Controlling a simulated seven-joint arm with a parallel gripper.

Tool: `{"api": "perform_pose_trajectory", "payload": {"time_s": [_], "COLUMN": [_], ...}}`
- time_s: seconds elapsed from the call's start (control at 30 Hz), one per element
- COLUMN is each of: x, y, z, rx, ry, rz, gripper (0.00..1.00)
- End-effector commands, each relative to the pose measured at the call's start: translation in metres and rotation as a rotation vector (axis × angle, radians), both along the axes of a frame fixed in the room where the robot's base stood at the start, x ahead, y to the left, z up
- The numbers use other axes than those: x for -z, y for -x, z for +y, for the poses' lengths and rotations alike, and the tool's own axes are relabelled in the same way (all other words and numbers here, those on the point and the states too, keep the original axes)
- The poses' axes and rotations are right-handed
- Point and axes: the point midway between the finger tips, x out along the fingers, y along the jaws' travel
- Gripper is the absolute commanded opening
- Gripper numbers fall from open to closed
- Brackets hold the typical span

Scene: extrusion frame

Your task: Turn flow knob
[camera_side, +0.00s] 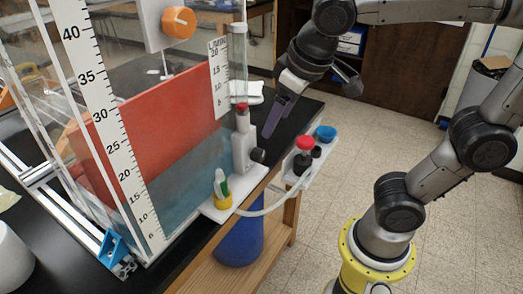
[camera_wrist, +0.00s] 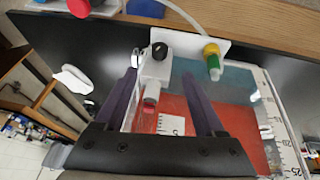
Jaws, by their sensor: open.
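A black knob (camera_side: 258,156) sticks out of the base of the upright flow meter (camera_side: 241,140), a grey block with a clear tube above it. The knob also shows in the wrist view (camera_wrist: 159,50), near the top centre. My gripper (camera_side: 265,129) has two purple fingers and hangs above and beside the meter, close to its tube and apart from the knob. In the wrist view my gripper (camera_wrist: 159,74) is open, with nothing held. The meter's red-topped part shows between the fingers, and the knob lies just beyond their tips.
An orange knob (camera_side: 178,22) sits on a white panel at the top. A yellow-and-green fitting (camera_side: 222,193) joins a pale hose. The clear tank (camera_side: 180,130) stands to the left.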

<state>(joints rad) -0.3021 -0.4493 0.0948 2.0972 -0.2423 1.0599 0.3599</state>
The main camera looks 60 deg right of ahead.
Motion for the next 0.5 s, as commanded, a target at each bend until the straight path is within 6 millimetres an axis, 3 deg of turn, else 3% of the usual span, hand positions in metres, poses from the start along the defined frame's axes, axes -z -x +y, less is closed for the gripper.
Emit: {"api": "perform_pose_trajectory", "payload": {"time_s": [0.5], "x": [0.09], "y": [-0.036], "z": [-0.011], "rx": [0.004], "ry": [0.0], "rz": [0.007], "gripper": [0.71]}}
